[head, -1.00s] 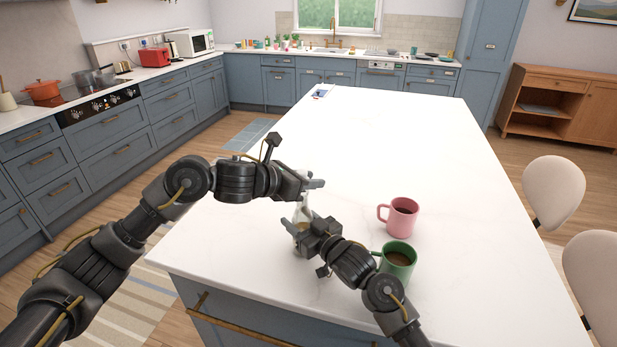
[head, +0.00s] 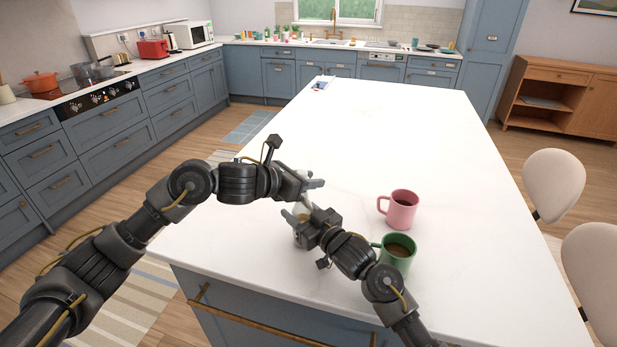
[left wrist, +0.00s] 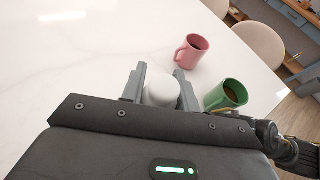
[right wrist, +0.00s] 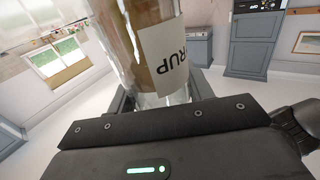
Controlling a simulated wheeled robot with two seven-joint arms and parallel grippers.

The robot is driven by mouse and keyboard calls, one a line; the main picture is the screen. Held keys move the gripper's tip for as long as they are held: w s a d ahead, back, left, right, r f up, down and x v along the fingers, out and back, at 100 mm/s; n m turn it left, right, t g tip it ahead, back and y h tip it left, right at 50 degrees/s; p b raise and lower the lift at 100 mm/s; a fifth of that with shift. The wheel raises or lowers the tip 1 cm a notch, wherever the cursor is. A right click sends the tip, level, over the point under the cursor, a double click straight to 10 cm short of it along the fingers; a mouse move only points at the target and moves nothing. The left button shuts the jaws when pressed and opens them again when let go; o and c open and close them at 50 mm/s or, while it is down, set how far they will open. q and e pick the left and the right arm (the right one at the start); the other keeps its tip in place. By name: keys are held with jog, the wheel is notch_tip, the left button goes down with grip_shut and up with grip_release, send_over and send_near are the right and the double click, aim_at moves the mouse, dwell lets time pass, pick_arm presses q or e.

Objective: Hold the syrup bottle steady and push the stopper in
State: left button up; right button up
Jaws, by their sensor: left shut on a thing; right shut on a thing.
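The syrup bottle (right wrist: 158,50) is clear glass with brown contents and a white label reading "RUP", upside down in the right wrist view. My right gripper (head: 298,217) is shut on it over the worktop. In the head view the grippers mostly hide the bottle (head: 303,208). My left gripper (head: 308,184) is just above the bottle's top, shut on the stopper, a pale rounded piece (left wrist: 161,91) between its fingers in the left wrist view. The bottle's mouth is hidden, so I cannot tell how far in the stopper sits.
A green mug (head: 398,252) with brown drink stands close to my right arm. A pink mug (head: 401,209) stands just behind it.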

pick_arm(q)
jog(key=o, duration=1)
jog(key=shift+f, duration=0.15)
jog(key=shift+o, duration=0.2)
jog(key=v, duration=1.2)
pick_arm(e)
jog(key=o, duration=1.4)
